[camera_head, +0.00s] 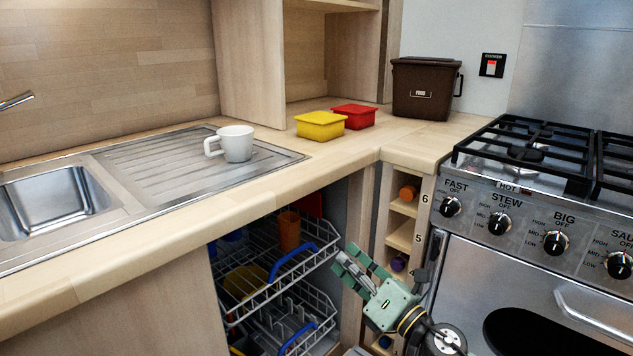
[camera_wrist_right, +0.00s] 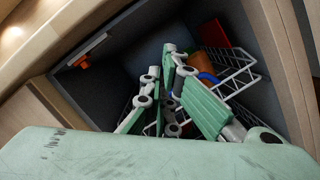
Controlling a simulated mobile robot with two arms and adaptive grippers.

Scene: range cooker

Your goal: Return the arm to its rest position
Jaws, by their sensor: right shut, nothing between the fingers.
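My right gripper (camera_head: 358,267) is in the lower middle of the head view, in front of the right edge of the open dishwasher bay. Its green fingers point up and left toward the racks and hold nothing. In the right wrist view the shut fingers (camera_wrist_right: 185,98) stand in front of the open bay, with the upper rack (camera_wrist_right: 238,70) behind them. My left gripper is not in view.
The upper rack (camera_head: 262,290) holds an orange cup (camera_head: 289,231). A white mug (camera_head: 236,143) stands on the drainer. Yellow (camera_head: 321,125) and red (camera_head: 354,116) boxes sit on the worktop. The cooker (camera_head: 540,270) is close on the right. A bottle rack (camera_head: 402,207) stands behind my gripper.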

